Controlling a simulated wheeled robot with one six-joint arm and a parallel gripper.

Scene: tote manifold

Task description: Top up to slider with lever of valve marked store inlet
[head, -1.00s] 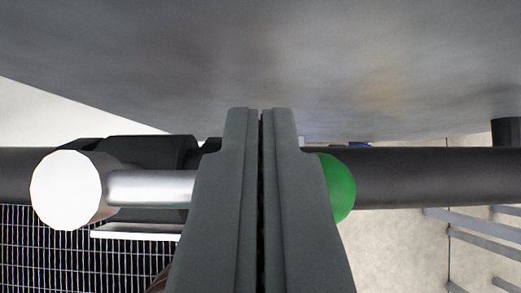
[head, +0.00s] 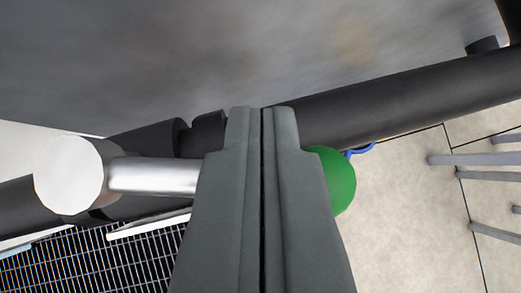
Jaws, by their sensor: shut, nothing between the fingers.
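My gripper (head: 262,115) is shut and empty, pointing up the middle of the view. Behind it, a valve lever shows as a silver rod (head: 152,176) running from a white round hub (head: 68,175) on the left to a green ball knob (head: 333,181) on the right. My fingers hide the part of the lever just left of the knob. Whether the fingers touch it I cannot tell. The lever lies about level in the picture. No valve label or slider can be made out.
A dark pipe (head: 410,98) slants up to the right behind the lever. A large grey surface (head: 200,50) fills the top. A wire grid (head: 95,262) lies at lower left. A blue thing (head: 361,149) shows beside the knob. Grey bars (head: 475,159) stand at right over pale floor.

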